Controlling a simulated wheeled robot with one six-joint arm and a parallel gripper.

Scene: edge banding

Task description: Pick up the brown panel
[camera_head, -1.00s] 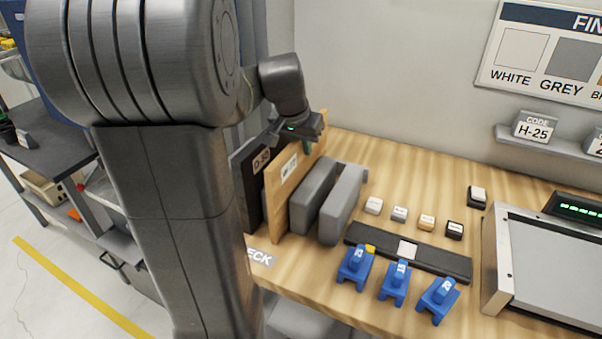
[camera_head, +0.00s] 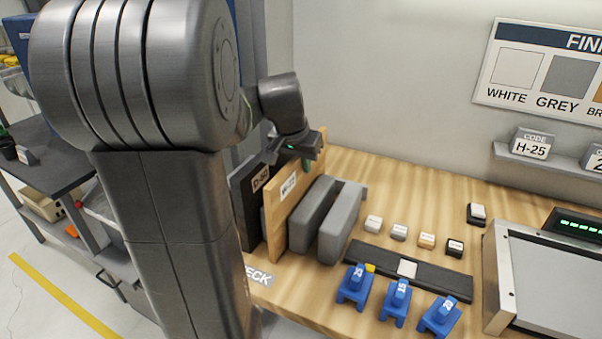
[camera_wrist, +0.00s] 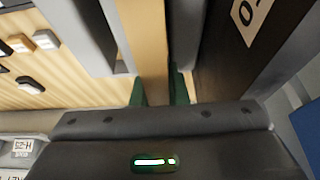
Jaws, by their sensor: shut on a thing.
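The brown panel (camera_head: 284,222), light wood in colour with a white label, stands upright on the table between a black panel and grey blocks. In the wrist view its top edge (camera_wrist: 150,50) runs between my gripper's green fingers. My gripper (camera_head: 306,162) is above the panel's far end and shut on that edge; the wrist view shows a finger on each side (camera_wrist: 158,92). The panel's lower edge appears to be at the table, but I cannot tell if it touches.
A dark panel (camera_head: 243,205) stands close on the left. Grey blocks (camera_head: 340,225) stand close on the right. Several small sample blocks, a black strip (camera_head: 375,262) and blue holders (camera_head: 396,300) lie further right. The wall is behind.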

